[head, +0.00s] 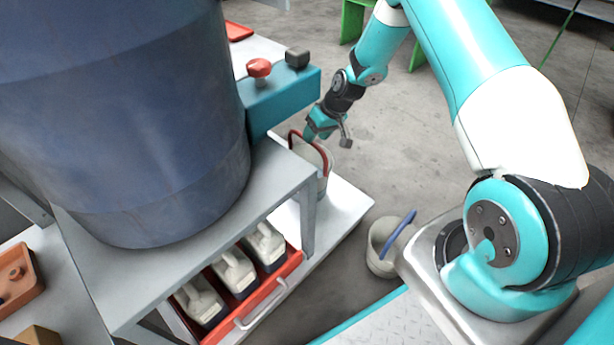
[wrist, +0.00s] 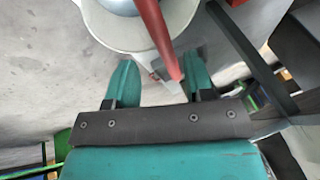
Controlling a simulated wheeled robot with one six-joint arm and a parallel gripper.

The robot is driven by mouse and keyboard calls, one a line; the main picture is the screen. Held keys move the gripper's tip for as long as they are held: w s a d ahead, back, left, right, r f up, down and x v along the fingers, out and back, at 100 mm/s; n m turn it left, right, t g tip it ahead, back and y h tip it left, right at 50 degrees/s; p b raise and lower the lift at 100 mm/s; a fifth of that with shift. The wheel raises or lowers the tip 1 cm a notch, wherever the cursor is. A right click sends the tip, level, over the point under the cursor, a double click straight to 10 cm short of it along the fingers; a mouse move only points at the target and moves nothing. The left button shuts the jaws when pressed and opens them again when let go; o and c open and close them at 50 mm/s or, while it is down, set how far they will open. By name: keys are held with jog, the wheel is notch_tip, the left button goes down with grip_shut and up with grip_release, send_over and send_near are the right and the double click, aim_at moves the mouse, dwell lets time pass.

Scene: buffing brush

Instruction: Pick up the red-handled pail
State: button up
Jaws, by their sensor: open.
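The red-handled pail (head: 322,184) stands on the low white platform beside the bench leg. It is pale grey, and its red handle (head: 326,153) is raised over the rim. My gripper (head: 325,137) is at the handle's height, partly hiding the pail. In the wrist view, the pail (wrist: 120,38) is at the top and the red handle (wrist: 158,38) runs down between the two teal fingers of my gripper (wrist: 160,80), nearer the right finger. The fingers are apart; I cannot tell whether either touches the handle.
A second pail (head: 381,248) with a blue handle stands on the floor to the right. The grey bench (head: 150,285) carries a big blue drum (head: 125,120). A teal box (head: 282,98) with a red knob juts out above the pail. A red drawer (head: 262,305) holds several white-topped containers.

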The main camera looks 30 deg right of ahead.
jog(key=b+x, duration=0.1)
jog(key=x, duration=0.1)
jog(key=b+x, duration=0.1)
jog(key=a+x, duration=0.1)
jog(key=x, duration=0.1)
jog(key=shift+w+b, duration=0.4)
grip_shut()
dwell(1.0)
